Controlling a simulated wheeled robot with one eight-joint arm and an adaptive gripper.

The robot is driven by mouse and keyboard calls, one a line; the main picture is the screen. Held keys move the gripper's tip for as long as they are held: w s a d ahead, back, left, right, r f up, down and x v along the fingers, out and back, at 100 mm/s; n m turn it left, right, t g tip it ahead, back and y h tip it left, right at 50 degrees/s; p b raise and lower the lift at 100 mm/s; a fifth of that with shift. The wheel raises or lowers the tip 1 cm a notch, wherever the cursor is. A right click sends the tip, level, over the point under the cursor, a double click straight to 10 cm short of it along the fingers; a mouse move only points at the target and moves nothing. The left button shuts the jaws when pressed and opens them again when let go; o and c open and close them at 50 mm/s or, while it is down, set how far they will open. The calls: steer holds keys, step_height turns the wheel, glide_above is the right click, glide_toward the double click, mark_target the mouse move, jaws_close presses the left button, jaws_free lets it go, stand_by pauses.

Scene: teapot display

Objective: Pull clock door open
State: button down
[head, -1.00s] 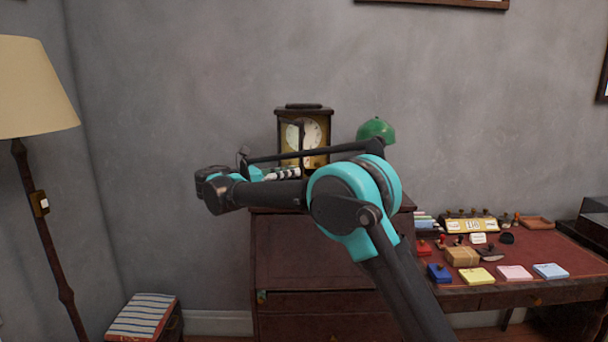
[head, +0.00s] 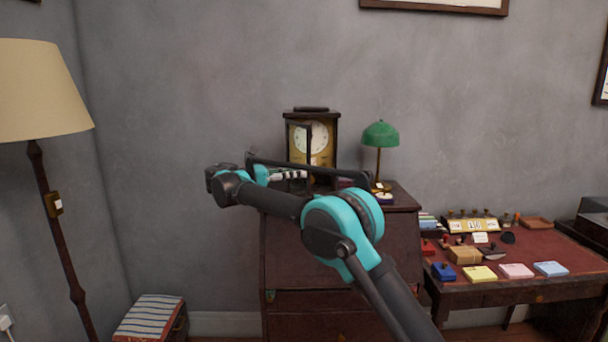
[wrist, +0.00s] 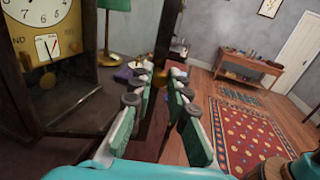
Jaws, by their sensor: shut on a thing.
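The clock (head: 325,160) is a dark wooden case with a white dial and brass front, standing on the cabinet. Its dark-framed door (head: 309,145) stands partly open, swung out from the left side. In the wrist view the dial (wrist: 38,12) is at upper left, and the door's dark free edge (wrist: 168,35) runs down the middle. My gripper (wrist: 160,80) is shut on the door at this edge, around a small brass knob (wrist: 159,77). In the head view my gripper (head: 290,174) is in front of the clock's lower part; its exact contact is hidden there.
A green lamp (head: 380,134) stands close to the clock's right on the cabinet (head: 300,250). A desk (head: 510,262) with stamps and paper blocks is at right. A floor lamp (head: 40,90) and a striped stool (head: 152,315) are at left.

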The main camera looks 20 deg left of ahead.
mark_target(305, 142)
steer(key=shift+s+d+f, duration=0.1)
steer(key=shift+s+d, duration=0.05)
steer(key=shift+s, duration=0.05)
stand_by(0.7)
steer(key=c, duration=1.5)
jaws_free()
steer(key=shift+s, duration=0.1)
steer(key=shift+o, duration=0.2)
steer(key=r, duration=0.3)
steer(key=d+r, duration=0.1)
steer(key=r, duration=0.3)
steer(key=w+d+r, duration=0.1)
steer(key=r, duration=0.2)
steer(key=shift+d+r, duration=0.15)
steer(key=shift+d, duration=0.05)
